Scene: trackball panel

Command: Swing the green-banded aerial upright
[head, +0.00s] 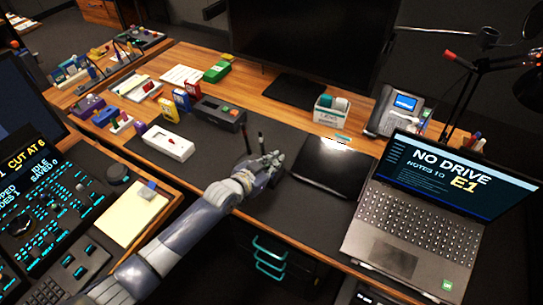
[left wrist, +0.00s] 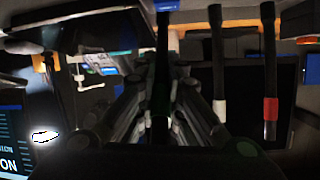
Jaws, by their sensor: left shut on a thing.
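My left gripper (head: 270,165) is over the dark desk mat in the head view, left of the black tablet-like slab. In the left wrist view its fingers (left wrist: 160,78) are closed around a dark rod with a dark green part (left wrist: 159,98), which I take to be the green-banded aerial; the fingers hide much of it. Beside it are a dark aerial with a white band (left wrist: 219,108) and one with a red band (left wrist: 270,108). Two thin dark rods (head: 245,140) stand just behind the gripper in the head view; their bands are too small to tell. My right gripper is not in view.
The black slab (head: 330,168) lies close to the right of the gripper, with an open laptop (head: 420,215) beyond. Bare mat (head: 300,215) shows in front.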

